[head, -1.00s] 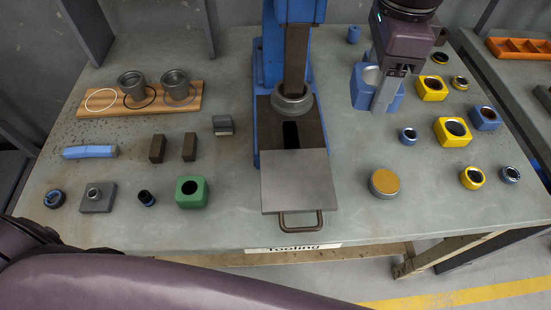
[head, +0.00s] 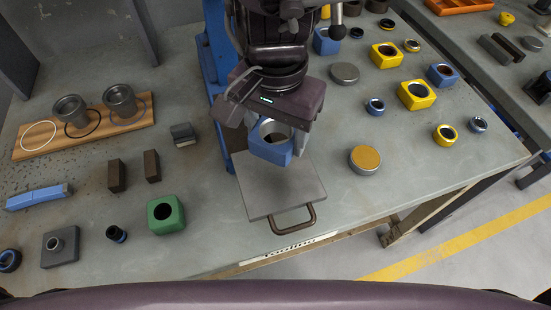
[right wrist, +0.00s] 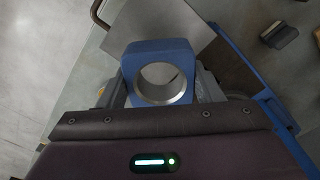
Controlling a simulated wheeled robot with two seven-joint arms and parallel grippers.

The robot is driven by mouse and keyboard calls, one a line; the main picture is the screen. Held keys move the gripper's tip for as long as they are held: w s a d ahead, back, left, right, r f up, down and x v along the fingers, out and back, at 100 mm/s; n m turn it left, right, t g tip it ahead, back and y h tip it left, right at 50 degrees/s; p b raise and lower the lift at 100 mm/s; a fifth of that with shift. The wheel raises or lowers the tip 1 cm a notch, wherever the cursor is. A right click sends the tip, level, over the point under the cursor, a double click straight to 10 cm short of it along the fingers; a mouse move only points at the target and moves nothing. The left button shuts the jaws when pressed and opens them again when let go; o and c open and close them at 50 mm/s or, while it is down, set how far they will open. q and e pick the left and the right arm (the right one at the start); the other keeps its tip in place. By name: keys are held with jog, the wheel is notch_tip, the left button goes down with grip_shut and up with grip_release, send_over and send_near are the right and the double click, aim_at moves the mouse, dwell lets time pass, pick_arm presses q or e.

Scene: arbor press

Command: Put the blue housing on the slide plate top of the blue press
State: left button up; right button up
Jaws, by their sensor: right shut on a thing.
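My right gripper (head: 272,134) is shut on a blue housing (head: 270,152), a block with a round metal-lined bore. It holds the housing bore-up over the far part of the grey slide plate (head: 262,192) of the blue press (head: 214,42). The wrist view shows the housing (right wrist: 160,47) between the fingers, with the plate (right wrist: 190,22) beyond it. I cannot tell how large the gap between housing and plate is. My arm and gripper hide much of the press and its ram. My left gripper is not in view.
The plate's handle (head: 296,220) points to the table's front edge. A green housing (head: 166,214) stands to the left, a brass-topped disc (head: 366,159) to the right. Yellow housings (head: 416,95) and another blue housing (head: 442,75) stand farther right.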

aim_at(276, 171)
notch_tip(276, 171, down, 4)
jog(key=shift+r, duration=0.25)
notch_tip(276, 171, down, 4)
jog(key=shift+f, duration=0.15)
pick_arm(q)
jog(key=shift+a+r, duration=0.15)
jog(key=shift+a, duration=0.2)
pick_arm(e)
jog(key=shift+f, duration=0.25)
jog(key=o, duration=1.1)
jog(key=shift+r, duration=0.1)
